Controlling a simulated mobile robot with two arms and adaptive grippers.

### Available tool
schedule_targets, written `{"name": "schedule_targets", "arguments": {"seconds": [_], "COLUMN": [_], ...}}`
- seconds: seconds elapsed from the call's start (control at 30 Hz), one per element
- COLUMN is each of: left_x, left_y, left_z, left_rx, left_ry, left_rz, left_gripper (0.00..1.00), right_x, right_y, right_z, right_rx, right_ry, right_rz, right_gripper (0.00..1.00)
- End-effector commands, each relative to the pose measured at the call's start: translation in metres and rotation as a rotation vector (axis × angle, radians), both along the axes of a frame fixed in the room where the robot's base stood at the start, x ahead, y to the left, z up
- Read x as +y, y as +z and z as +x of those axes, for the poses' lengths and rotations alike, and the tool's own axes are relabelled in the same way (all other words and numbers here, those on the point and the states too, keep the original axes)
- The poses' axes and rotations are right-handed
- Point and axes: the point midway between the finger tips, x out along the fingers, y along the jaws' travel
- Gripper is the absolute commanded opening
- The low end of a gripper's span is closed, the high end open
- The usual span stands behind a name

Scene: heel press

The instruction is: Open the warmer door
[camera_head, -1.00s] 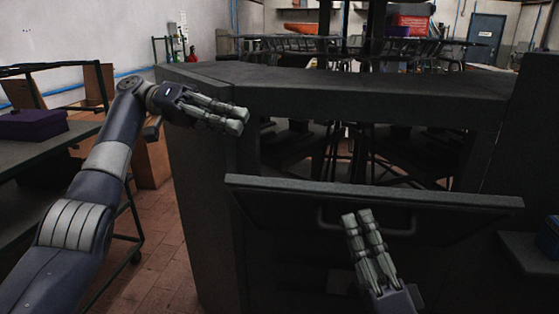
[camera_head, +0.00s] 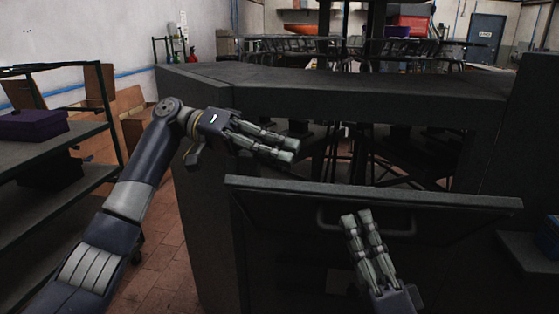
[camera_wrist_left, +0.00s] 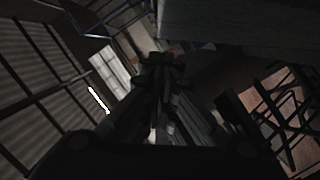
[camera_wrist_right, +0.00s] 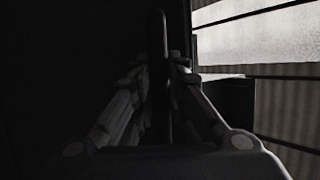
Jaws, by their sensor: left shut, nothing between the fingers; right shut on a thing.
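The warmer door (camera_head: 290,198) is a dark flat panel, tilted outward at its top, with an opening behind its upper edge. Its bar handle (camera_head: 324,219) is on the front face. My right gripper (camera_head: 357,218) is at the handle's left part and shut on it. In the right wrist view the dark bar (camera_wrist_right: 160,70) runs between the fingers (camera_wrist_right: 160,85). My left gripper (camera_head: 293,150) is shut and empty, in front of the opening above the door's top edge. In the left wrist view its fingers (camera_wrist_left: 163,70) are close together and dim.
The dark warmer body (camera_head: 330,92) frames the opening, with dark racks (camera_head: 400,160) inside. A shelf cart (camera_head: 60,150) with a purple box (camera_head: 32,125) stands at the left. A blue box (camera_head: 549,240) is at the right edge.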

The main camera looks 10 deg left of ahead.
Motion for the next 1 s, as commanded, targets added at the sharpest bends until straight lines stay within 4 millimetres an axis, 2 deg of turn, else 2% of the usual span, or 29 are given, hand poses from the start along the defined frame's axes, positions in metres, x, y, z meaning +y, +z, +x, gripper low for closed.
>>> {"name": "schedule_targets", "arguments": {"seconds": [0.27, 0.77, 1.0], "left_x": [0.000, 0.000, -0.001], "left_y": [-0.011, -0.013, -0.021], "left_z": [-0.015, -0.018, -0.032], "left_rx": [0.000, -0.006, -0.057], "left_ry": [0.001, 0.000, -0.005], "left_rz": [0.001, 0.000, 0.003], "left_gripper": [0.00, 0.00, 0.00], "right_x": [0.000, 0.000, 0.000], "right_y": [0.001, 0.001, 0.001], "right_z": [0.000, 0.000, 0.000], "right_rx": [-0.002, -0.002, -0.003], "right_ry": [-0.001, -0.001, -0.001], "right_rz": [0.001, 0.001, 0.001], "right_gripper": [0.00, 0.00, 0.00]}}
